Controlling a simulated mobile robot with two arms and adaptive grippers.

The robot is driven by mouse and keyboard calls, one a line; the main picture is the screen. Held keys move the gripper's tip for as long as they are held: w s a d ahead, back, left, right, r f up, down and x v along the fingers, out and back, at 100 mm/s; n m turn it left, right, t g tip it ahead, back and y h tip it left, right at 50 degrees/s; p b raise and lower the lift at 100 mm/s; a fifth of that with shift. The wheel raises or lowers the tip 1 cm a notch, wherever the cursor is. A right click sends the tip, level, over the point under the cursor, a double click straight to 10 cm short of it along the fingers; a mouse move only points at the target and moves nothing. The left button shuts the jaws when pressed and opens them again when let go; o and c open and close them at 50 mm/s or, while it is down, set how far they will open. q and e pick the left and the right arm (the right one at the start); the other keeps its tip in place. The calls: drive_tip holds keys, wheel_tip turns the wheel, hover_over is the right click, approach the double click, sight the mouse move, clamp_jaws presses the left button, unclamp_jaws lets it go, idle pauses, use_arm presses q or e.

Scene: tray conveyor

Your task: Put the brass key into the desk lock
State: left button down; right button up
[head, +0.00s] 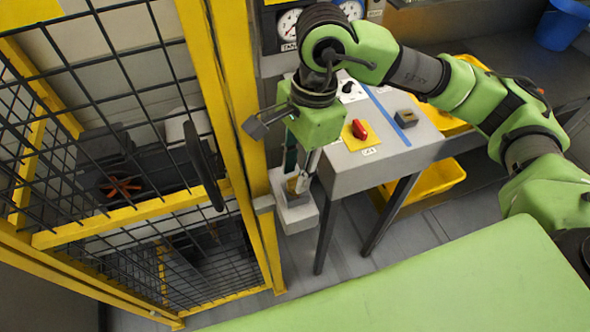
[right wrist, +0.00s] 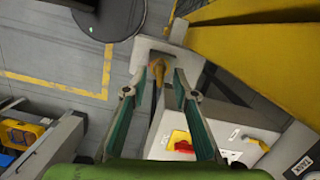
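My right gripper (head: 299,186) points down at a pale grey bracket (head: 297,217) beside the yellow post. In the right wrist view the bracket (right wrist: 142,55) is beyond the fingertips (right wrist: 160,75), which stand apart. A narrow brass-coloured piece (right wrist: 158,72), which looks like the key, shows between the fingers; I see no clear contact with them. In the head view only a small yellowish bit (head: 292,185) of it shows. A small grey block with a tan face (head: 405,118) sits on the desk; I cannot tell whether it is the lock. My left gripper is out of view.
The grey desk (head: 365,172) bears a red switch on a yellow plate (head: 360,134). A yellow post (head: 238,110) and black mesh fence (head: 130,70) stand close on the left. Yellow bins (head: 437,178) are under the desk. A green surface (head: 420,285) fills the front.

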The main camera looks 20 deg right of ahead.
sight(295, 177)
drive_tip(key=shift+a+f, duration=0.15)
drive_tip(key=shift+f, duration=0.95)
clamp_jaws()
drive_tip(key=shift+r+p, duration=0.3)
drive_tip(key=shift+r, duration=0.05)
drive_tip(key=shift+r+p, duration=0.35)
drive_tip(key=shift+r, duration=1.1)
drive_tip(key=shift+r+p, duration=0.6)
drive_tip(key=shift+r, duration=1.45)
